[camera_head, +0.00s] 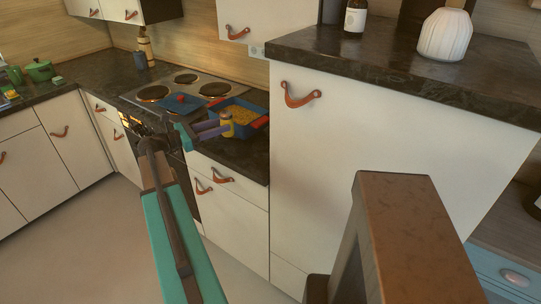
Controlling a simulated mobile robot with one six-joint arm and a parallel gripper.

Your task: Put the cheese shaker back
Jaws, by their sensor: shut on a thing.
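The cheese shaker (227,124) appears as a small yellow and purple upright shape at the tip of my gripper. My gripper (218,128), with purple fingers, is shut on it in front of a blue baking dish (263,108) with red handles and yellow food inside. The dish is on the dark counter, right of the stove. The shaker overlaps the dish's front left part in the picture. I cannot tell whether it is above the dish or in front of it. The fingers hide part of the shaker.
A taller cabinet (385,150) stands close on the right, with a white vase (445,35) and a bottle (355,16) on top. A green pot (39,71) is far left. The floor left is clear.

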